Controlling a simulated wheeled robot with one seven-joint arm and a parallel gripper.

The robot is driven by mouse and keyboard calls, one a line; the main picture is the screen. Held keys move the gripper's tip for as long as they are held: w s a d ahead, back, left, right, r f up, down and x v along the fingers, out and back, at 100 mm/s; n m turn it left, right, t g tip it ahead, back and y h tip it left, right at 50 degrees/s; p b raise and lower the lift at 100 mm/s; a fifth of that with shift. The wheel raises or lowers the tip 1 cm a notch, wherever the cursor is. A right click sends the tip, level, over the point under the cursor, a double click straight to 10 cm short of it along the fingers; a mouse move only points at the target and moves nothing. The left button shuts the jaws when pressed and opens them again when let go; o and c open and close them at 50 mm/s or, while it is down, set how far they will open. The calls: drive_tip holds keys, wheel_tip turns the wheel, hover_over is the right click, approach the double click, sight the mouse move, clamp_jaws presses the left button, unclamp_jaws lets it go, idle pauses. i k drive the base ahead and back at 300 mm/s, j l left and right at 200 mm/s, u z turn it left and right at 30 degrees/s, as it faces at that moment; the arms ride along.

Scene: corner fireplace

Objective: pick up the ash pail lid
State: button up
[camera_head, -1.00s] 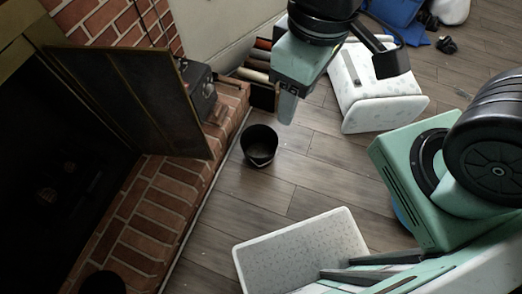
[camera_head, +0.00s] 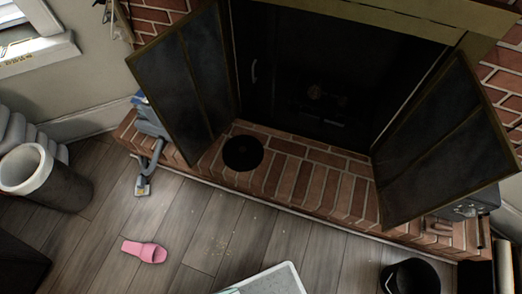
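A round, flat black disc, which looks like the ash pail lid (camera_head: 243,153), lies on the brick hearth in front of the left part of the open fireplace. Its top faces up and it is in full view. The black ash pail (camera_head: 410,278) stands on the floor at the bottom right, partly cut off by the picture edge. My gripper is not in view.
Two open mesh fireplace doors flank the lid, a left one (camera_head: 185,85) and a right one (camera_head: 445,145). The brick hearth (camera_head: 300,180) has bare room right of the lid. A pink slipper-like thing (camera_head: 143,251) and a grey bin (camera_head: 45,180) stand left on the wood floor.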

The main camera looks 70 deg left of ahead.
sight(243, 152)
drive_tip(key=u, duration=2.3)
drive_tip(key=z, duration=2.35)
drive_tip(key=u, duration=1.55)
drive_tip(key=i+j+u, duration=0.1)
drive_tip(key=u, duration=0.3)
drive_tip(key=i+j+u, duration=0.1)
drive_tip(key=u, duration=0.35)
drive_tip(key=i+u, duration=0.15)
drive_tip(key=u, duration=0.25)
drive_tip(key=i+u, duration=0.1)
drive_tip(key=u, duration=0.35)
drive_tip(key=i+l, duration=0.1)
drive_tip(key=i, duration=0.15)
